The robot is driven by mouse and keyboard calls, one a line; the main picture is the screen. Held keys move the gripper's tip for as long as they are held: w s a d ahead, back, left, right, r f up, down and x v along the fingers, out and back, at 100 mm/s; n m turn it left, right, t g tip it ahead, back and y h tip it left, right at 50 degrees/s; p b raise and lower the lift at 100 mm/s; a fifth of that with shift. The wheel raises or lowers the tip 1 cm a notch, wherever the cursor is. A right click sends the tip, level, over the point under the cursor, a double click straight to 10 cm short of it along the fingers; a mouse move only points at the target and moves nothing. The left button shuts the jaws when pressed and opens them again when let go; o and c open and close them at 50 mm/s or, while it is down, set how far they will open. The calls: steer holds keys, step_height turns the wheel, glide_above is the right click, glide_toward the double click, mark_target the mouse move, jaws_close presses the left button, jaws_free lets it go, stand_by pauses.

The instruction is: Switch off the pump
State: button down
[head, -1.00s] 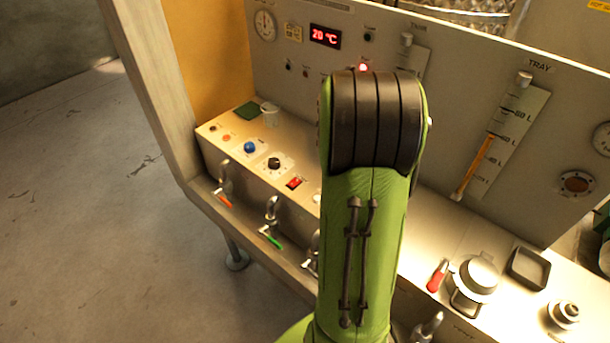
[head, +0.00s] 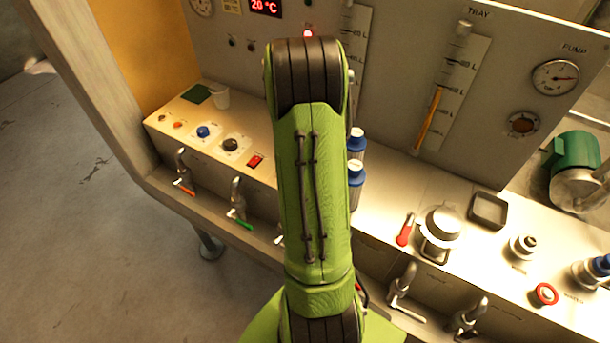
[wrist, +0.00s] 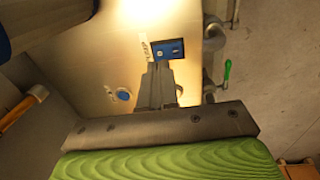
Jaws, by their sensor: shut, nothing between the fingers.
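In the wrist view, a blue rectangular switch plate (wrist: 169,50) with small pale marks is set in the panel top, beside a white label (wrist: 145,48) too blurred to read surely. My gripper (wrist: 158,68) is shut and empty, its tips appearing just short of the plate; I cannot tell whether they touch it. In the head view my arm hides the gripper and the plate. A red rocker switch (head: 255,161) shows left of my arm. A gauge (head: 556,77) marked PUMP is at the upper right, above a green motor-like unit (head: 575,152).
Taps with orange (head: 184,186) and green (head: 240,223) levers line the front. A black knob (head: 231,145), blue button (head: 203,132) and cup (head: 220,97) are left of my arm. A red-handled part (head: 405,230), lidded fitting (head: 441,226) and black tray (head: 488,210) are right.

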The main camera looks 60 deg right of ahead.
steer(key=f, duration=0.4)
steer(key=shift+d, duration=0.25)
